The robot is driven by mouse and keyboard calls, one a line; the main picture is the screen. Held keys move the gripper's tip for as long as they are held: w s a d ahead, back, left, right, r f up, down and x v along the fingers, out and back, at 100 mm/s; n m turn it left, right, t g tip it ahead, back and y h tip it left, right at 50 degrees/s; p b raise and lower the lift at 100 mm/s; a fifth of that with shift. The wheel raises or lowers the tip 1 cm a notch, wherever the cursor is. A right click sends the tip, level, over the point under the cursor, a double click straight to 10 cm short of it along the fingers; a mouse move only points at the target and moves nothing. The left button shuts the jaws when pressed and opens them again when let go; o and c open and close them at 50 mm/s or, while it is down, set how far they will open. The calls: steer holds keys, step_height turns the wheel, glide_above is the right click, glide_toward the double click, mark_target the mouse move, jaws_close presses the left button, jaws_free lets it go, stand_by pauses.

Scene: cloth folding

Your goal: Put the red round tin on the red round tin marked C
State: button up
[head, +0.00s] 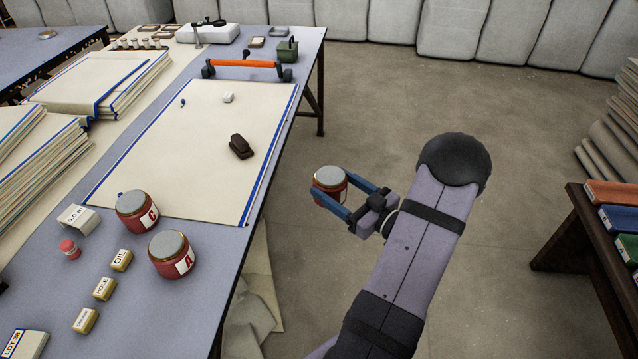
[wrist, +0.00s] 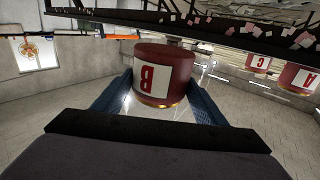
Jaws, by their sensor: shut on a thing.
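My gripper (head: 345,200) is shut on a red round tin (head: 329,180) with a grey lid. It holds the tin in the air off the table's right edge, above the floor in the head view. In the wrist view the held tin (wrist: 163,75) sits between the blue fingers, and its white label reads B upside down. The red round tin marked C (head: 137,211) stands upright on the table to the left, apart from my gripper. It also shows in the wrist view (wrist: 258,64) at the upper right. Nothing rests on its lid.
A red tin marked A (head: 172,255) stands close to tin C, nearer the table's edge.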

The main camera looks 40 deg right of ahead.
steer(key=shift+s+d, duration=0.35)
steer(key=shift+r, duration=0.1)
